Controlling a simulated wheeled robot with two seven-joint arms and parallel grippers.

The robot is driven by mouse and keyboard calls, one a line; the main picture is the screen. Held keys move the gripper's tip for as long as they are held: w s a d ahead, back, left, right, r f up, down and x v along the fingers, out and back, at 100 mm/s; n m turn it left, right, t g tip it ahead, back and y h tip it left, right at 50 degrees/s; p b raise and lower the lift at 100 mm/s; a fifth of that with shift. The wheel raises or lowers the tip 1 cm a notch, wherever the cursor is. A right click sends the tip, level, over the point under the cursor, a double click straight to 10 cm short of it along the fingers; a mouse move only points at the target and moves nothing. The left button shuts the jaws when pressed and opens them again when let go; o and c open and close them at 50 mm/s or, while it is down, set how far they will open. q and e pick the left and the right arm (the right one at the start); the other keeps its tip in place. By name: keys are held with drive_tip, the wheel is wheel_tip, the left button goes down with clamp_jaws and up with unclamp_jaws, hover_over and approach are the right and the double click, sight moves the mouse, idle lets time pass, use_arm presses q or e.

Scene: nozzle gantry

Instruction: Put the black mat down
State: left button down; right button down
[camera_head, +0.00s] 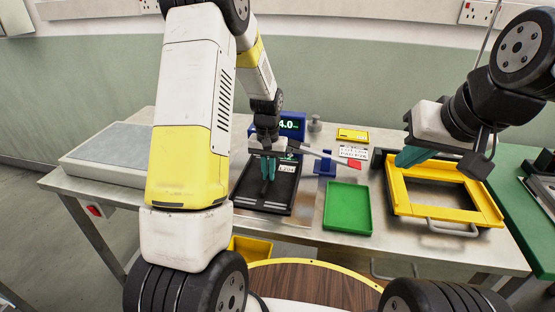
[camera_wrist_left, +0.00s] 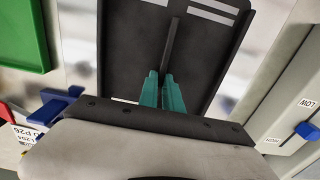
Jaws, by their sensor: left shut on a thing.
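The black mat (camera_head: 248,197) is a dark rectangular panel with a raised rim and white labels at its far end, at the middle of the metal bench. It fills much of the left wrist view (camera_wrist_left: 208,70), where a thin dark rib runs along its middle. My left gripper (camera_head: 268,168) is above the mat, its teal fingers (camera_wrist_left: 162,92) shut on that rib. I cannot tell whether the mat touches the bench or hangs just above it. My right gripper (camera_head: 415,155) is over the yellow frame at the right; its finger opening is not clear.
A green tray (camera_head: 348,207) lies right of the mat, with a blue block (camera_head: 325,165) and labelled card (camera_head: 353,152) behind it. A blue display unit (camera_head: 291,123) stands behind. The yellow frame (camera_head: 488,207) is at right, a grey slab (camera_head: 108,155) at left.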

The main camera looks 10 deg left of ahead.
use_arm(q)
drive_tip(key=c, duration=2)
unclamp_jaws()
drive_tip(key=shift+f, duration=0.15)
drive_tip(key=o, duration=0.5)
